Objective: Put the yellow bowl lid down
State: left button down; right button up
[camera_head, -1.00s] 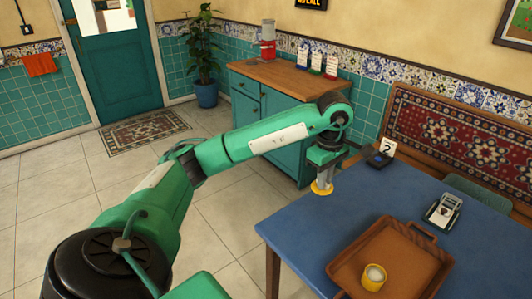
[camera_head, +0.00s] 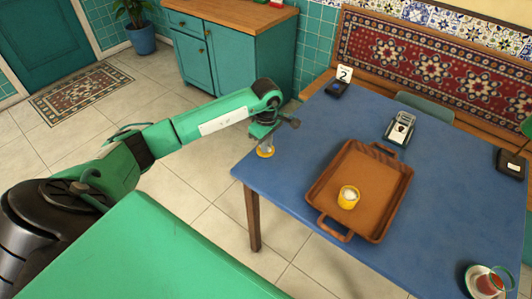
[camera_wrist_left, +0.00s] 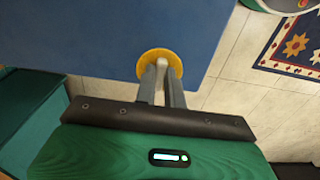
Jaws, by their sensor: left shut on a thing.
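The yellow bowl lid (camera_head: 266,152) hangs from my left gripper (camera_head: 267,143), near the left edge of the blue table (camera_head: 290,165). In the left wrist view the round yellow lid (camera_wrist_left: 148,57) shows beyond the fingertips of my left gripper (camera_wrist_left: 162,66), which are shut on its pale knob. Whether the lid touches the table cannot be told. The yellow bowl (camera_head: 348,197) stands uncovered on the brown tray (camera_head: 330,178), with something whitish inside. My right gripper is not in view.
A number 2 card (camera_head: 344,74) stands on a dark holder at the table's back left. A black-and-white holder (camera_head: 400,128) is behind the tray. A glass on a red and white saucer (camera_head: 484,281) is at front right. Table between lid and tray is clear.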

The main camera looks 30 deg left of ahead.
pick_arm(q)
jog(key=shift+f, duration=0.75)
notch_tip(320, 180, down, 4)
jog(key=shift+f+p, duration=0.1)
jog(key=shift+p, duration=0.25)
jog(key=shift+f, duration=0.25)
jog(key=c, duration=1.6)
grip_release()
jog(key=shift+r, duration=0.1)
jog(key=shift+o, duration=0.6)
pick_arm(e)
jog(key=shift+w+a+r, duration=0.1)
